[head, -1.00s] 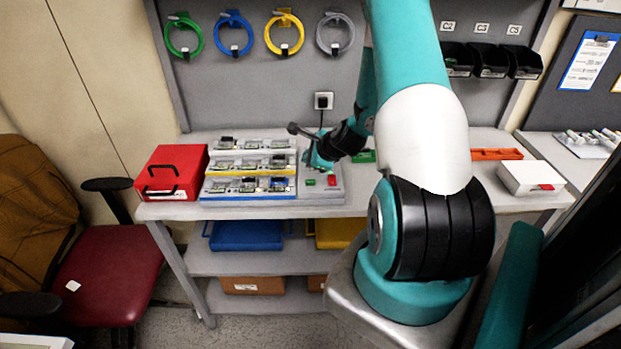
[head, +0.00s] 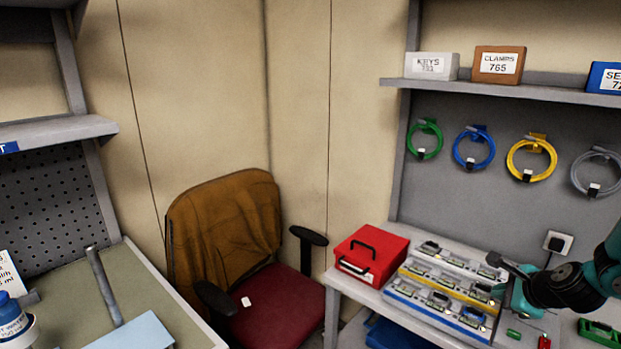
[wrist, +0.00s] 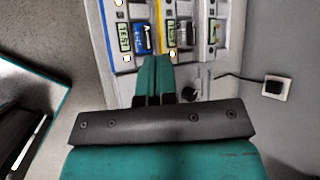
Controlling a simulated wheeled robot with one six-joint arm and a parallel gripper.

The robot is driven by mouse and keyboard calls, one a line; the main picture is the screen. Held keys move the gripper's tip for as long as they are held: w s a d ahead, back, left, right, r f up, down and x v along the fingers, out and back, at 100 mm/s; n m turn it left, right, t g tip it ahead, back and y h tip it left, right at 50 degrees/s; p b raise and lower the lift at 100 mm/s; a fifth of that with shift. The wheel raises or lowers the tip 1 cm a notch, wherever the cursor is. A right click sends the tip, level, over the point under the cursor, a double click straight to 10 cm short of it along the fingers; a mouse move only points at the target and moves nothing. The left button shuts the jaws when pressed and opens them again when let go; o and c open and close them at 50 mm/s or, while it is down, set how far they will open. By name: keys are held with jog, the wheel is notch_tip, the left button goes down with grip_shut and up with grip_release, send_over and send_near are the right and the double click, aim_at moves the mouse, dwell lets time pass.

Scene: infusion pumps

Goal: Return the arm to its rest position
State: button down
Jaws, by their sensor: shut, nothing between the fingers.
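My gripper (wrist: 154,68) is shut and empty in the wrist view, its two teal fingers side by side. Beyond the fingertips is the stepped rack (wrist: 108,18) with small pump units and green displays. In the head view my arm enters at the right edge, and my gripper (head: 521,303) hangs at the right end of the same rack (head: 440,316). Whether it touches anything there I cannot tell. Much of the arm is outside the picture.
A red box (head: 372,254) stands left of the rack. A chair (head: 230,240) with a brown jacket is beside the bench. A green tray (head: 598,332) lies at the right. Coiled cables hang above.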

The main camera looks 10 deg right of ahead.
jog(key=s+a+r+n+g+y+b, duration=0.1)
jog(key=a+r+n+y, duration=0.15)
jog(key=a+n, duration=0.45)
jog(key=s+a+r+n+g+y+b, duration=0.15)
jog(key=a+r+n, duration=0.25)
jog(key=a, duration=0.6)
jog(key=s+a+r+n+g+y+b, duration=0.1)
jog(key=a+r+n+g+b, duration=0.15)
jog(key=a+n, duration=0.45)
jog(key=s+a+r+n+g+b, duration=0.1)
jog(key=s+a+r+n+g, duration=0.1)
jog(key=s+a+n, duration=0.4)
jog(key=s+a+r+n+g+h+b, duration=0.1)
jog(key=s+a+r+n, duration=0.2)
jog(key=s, duration=1)
jog(key=a+n, duration=0.3)
jog(key=n, duration=0.2)
jog(key=shift+s+g, duration=0.15)
jog(key=shift+g, duration=0.25)
